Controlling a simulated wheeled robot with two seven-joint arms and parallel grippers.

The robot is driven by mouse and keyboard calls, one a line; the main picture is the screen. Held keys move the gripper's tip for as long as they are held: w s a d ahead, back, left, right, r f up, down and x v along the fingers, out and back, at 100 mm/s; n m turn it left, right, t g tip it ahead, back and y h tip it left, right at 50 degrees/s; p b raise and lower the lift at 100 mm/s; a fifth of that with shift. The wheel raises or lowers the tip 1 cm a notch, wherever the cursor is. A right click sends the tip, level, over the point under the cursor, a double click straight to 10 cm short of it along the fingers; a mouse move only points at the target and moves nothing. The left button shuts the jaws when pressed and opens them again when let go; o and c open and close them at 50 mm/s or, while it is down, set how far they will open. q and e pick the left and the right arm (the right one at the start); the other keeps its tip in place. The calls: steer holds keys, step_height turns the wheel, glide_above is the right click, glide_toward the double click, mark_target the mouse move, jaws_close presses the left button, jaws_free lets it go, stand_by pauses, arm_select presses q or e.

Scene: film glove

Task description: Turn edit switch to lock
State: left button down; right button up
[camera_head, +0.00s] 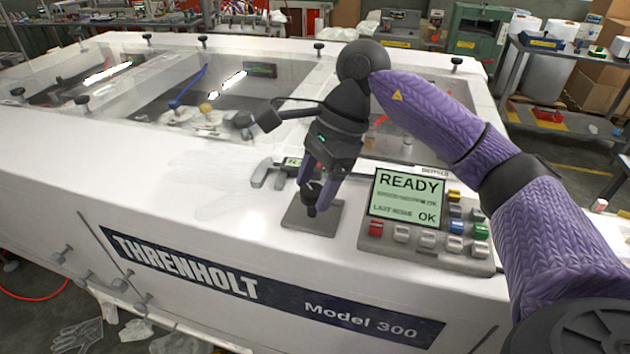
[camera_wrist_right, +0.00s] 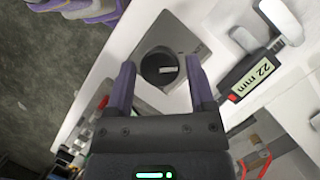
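The edit switch is a round black rotary knob on a square grey plate (camera_head: 328,222) on the machine's white front top. In the right wrist view the knob (camera_wrist_right: 159,68) has a pale pointer mark, on the grey plate (camera_wrist_right: 190,38). My right gripper (camera_head: 314,200) reaches down over the knob. In the wrist view its two purple fingers (camera_wrist_right: 159,66) are open, one on each side of the knob, with a gap showing on both sides. Any lettering around the knob is too small to read. My left gripper is not in view.
A control panel (camera_head: 410,238) with coloured buttons and a screen (camera_head: 407,197) reading READY stands right of the plate. A digital caliper (camera_head: 268,174) lies just behind the plate; its display (camera_wrist_right: 253,80) reads 22 mm. The white top left of the plate is clear.

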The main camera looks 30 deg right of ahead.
steer(key=shift+o, duration=0.9)
steer(key=p+v, duration=0.1)
steer(key=v, duration=0.9)
